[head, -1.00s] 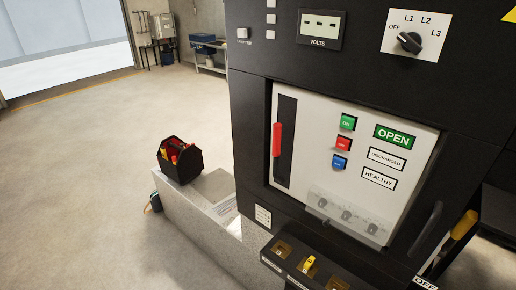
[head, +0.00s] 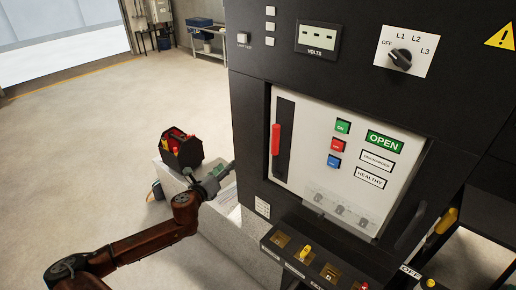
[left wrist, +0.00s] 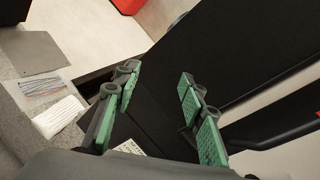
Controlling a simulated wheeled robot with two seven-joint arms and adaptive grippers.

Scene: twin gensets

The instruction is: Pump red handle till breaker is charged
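The red handle (head: 276,139) stands upright in the dark slot at the left of the white breaker panel (head: 300,170). The panel's labels read OPEN (head: 383,141), DISCHARGED (head: 377,160) and HEALTHY (head: 370,178). My left gripper (head: 222,176) is low and to the left of the handle, beside the black cabinet's left edge and apart from the handle. In the left wrist view its green-padded fingers (left wrist: 160,112) are spread with nothing between them. My right gripper is not in view.
A black cabinet (head: 250,100) holds the panel. A ledge (head: 270,245) with switches juts out below it. A black toolbox (head: 183,152) sits on a low grey plinth (head: 217,222) behind my left gripper. A rotary switch (head: 400,59) is at upper right. Open floor lies left.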

